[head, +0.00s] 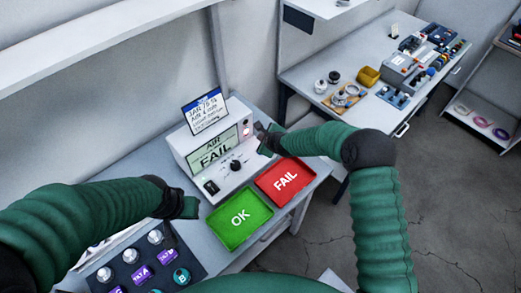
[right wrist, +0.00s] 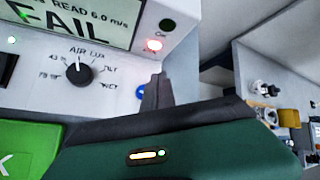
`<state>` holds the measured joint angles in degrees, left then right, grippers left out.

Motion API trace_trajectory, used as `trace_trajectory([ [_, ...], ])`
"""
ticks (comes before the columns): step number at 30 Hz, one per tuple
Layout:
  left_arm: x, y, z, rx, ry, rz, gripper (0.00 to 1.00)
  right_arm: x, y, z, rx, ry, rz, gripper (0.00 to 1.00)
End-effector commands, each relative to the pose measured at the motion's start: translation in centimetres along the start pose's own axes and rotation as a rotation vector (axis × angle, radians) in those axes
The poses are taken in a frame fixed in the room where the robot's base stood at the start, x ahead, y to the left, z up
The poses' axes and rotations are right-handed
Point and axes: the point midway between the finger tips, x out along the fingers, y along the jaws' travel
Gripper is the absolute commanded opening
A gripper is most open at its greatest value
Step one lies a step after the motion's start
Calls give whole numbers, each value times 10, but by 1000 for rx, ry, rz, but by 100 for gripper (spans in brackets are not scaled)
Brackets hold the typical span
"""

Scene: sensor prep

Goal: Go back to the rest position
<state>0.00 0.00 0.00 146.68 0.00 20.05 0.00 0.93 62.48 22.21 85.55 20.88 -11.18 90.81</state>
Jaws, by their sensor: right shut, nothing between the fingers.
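My right gripper (head: 261,130) is shut and empty, just off the right end of the white tester box (head: 181,146). In the right wrist view its dark finger (right wrist: 155,92) points up beside the tester (right wrist: 115,95), near a lit red lamp (right wrist: 154,45). I cannot tell whether it touches the box. My left arm comes in from the left, and its gripper end (head: 188,207) is over the table left of the green OK tray (head: 232,238). Its fingers are not clear enough to judge. The tester screen (head: 214,152) reads AIR and FAIL.
The red FAIL tray (head: 272,196) lies beside the OK tray, both empty. A dark rack (head: 108,272) with several sensors is at lower left. A sign (head: 204,110) stands on the tester. A second bench (head: 340,62) with parts is at the back right. Bare floor lies at right.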

Motion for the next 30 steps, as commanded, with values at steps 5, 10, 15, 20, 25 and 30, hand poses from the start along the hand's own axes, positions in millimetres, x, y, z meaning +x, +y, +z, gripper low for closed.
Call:
trace_trajectory([
  [5,0,0,0,0,0,0,0,0,0,0,0,0,0,0],
  [10,4,0,1,0,0,0,0,-9,2,-1,-82,6,15,0],
  [15,24,0,6,0,0,0,0,-83,20,-34,-669,64,141,0],
  [20,45,0,11,0,0,0,0,-198,61,-110,-1341,106,384,0],
  [25,57,0,13,0,0,0,0,-288,115,-172,-1762,38,613,0],
  [30,58,0,14,0,0,0,0,-319,140,-192,-1907,-25,700,0],
])
